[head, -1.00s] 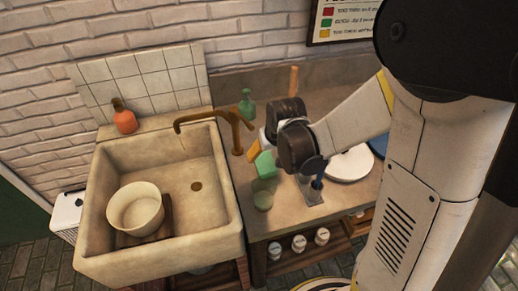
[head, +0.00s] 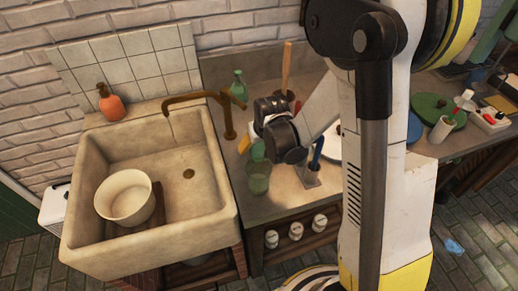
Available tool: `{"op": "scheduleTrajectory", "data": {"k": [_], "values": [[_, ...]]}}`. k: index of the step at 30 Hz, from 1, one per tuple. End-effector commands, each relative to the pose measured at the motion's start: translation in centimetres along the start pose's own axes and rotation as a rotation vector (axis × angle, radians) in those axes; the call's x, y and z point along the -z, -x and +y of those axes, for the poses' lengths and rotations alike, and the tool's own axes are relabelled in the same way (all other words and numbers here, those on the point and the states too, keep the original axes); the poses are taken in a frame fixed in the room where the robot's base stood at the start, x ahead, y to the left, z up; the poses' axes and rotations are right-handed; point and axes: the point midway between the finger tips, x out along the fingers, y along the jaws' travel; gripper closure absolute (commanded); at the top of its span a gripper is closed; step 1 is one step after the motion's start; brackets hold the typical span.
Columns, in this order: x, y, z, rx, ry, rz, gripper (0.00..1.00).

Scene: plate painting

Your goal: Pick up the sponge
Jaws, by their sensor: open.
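My gripper (head: 262,124) is over the counter just right of the sink, seen from behind, with its fingertips mostly hidden by the dark wrist. It is open. A small yellow-orange piece (head: 244,145), which may be the sponge, shows low at the gripper's left side. A green piece (head: 258,150) shows just below the gripper, above a greenish glass (head: 258,180). I cannot tell for sure which of the two pieces is the sponge, or whether either touches the gripper.
The stone sink (head: 88,225) holds a cream bowl (head: 126,198). A brown tap (head: 228,115), a green bottle (head: 239,86) and a holder with a blue handle (head: 318,150) stand close around the gripper. An orange bottle (head: 110,103) is behind the sink.

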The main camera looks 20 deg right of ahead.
Motion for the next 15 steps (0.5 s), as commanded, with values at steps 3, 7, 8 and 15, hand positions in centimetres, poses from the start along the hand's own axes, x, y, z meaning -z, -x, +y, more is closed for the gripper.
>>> {"op": "scheduleTrajectory", "data": {"k": [3,7,8,15], "values": [[0.00,0.00,0.00,0.000,0.000,0.000,0.16],[-0.05,-0.10,0.00,0.000,0.000,0.000,0.16],[-0.06,-0.13,0.00,0.000,0.000,0.000,0.16],[-0.17,-0.39,0.00,0.000,0.000,0.000,0.16]]}}
